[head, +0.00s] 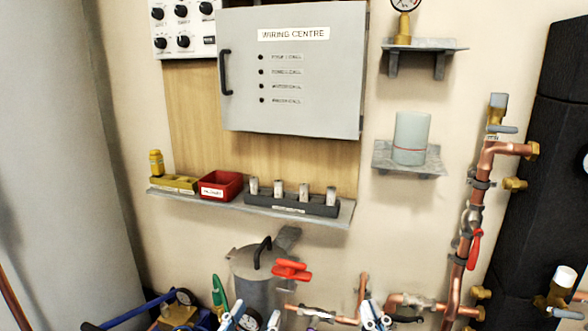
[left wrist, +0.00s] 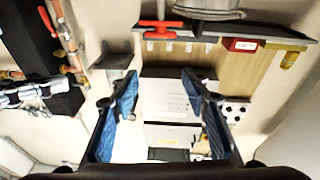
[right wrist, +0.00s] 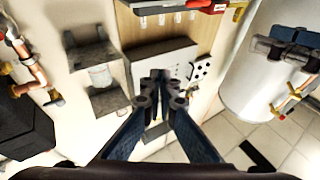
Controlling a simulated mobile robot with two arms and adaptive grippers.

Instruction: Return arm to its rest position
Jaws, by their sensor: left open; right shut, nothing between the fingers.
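My left gripper (head: 253,318) shows at the bottom edge of the head view, its fingertips apart. In the left wrist view my left gripper (left wrist: 158,95) is open, with nothing between its blue fingers. My right gripper (head: 373,316) shows at the bottom edge of the head view, right of the left one. In the right wrist view my right gripper (right wrist: 161,82) has its fingertips together and holds nothing. Most of both arms is out of the head view.
A grey wiring centre box (head: 290,95) hangs above a shelf (head: 345,216) with a red bin (head: 221,184). A grey canister (head: 262,290) with a red lever (head: 291,270) stands below. Copper pipes (head: 470,215) run at right beside a black cylinder (head: 550,180). A white cylinder (head: 411,138) sits on a bracket.

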